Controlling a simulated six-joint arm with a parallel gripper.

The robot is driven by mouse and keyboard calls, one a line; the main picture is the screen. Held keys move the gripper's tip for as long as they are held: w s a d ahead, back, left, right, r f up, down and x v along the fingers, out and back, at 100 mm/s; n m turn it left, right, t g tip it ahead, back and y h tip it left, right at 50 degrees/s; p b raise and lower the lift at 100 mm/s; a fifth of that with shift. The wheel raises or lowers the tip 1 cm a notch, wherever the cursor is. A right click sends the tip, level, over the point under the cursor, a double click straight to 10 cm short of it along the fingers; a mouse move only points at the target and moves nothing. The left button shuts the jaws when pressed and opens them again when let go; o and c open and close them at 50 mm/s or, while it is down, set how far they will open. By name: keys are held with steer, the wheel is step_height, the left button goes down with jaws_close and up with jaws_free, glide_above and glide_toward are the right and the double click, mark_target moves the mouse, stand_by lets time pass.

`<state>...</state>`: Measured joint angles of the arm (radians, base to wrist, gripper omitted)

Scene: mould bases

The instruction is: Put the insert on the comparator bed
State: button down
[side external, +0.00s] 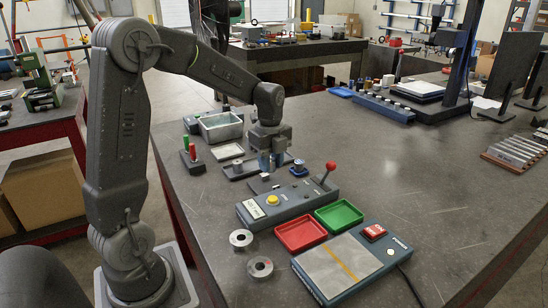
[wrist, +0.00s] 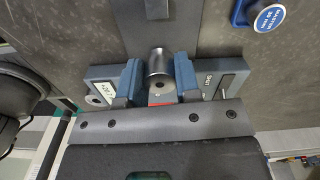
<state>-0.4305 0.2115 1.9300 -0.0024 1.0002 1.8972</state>
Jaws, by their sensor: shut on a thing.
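My gripper (side external: 269,163) is low over the far left part of the bench. In the wrist view its two blue jaws (wrist: 158,82) are shut on the insert (wrist: 158,64), a short silvery metal cylinder with a small hole in its end face. In the side view the jaws largely hide the insert. Beneath the jaws is a low blue-grey unit (wrist: 103,74) with labels, which shows behind the gripper in the side view (side external: 238,168). It may be the comparator; its bed is mostly covered, and I cannot tell whether the insert touches it.
A blue master gauge (wrist: 264,15) stands to the right of my gripper. Nearby are a control box (side external: 286,203) with a red-knobbed lever, a red tray (side external: 300,235), a green tray (side external: 339,216), a plated unit (side external: 340,268) and metal rings (side external: 260,267). The bench's right side has clear room.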

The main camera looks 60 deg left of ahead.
mark_target(271, 185)
steer(key=shift+f, duration=2.25)
steer(key=c, duration=0.8)
jaws_free()
steer(key=shift+o, duration=0.2)
step_height(271, 185, up, 14)
steer(key=shift+f, duration=0.1)
steer(key=shift+d, duration=0.1)
steer(key=s+d+n+t, duration=0.5)
steer(key=s+d+n, duration=1.1)
steer(key=shift+f+n+t, duration=0.3)
steer(key=shift+f+n, duration=0.05)
steer(key=shift+n, duration=0.05)
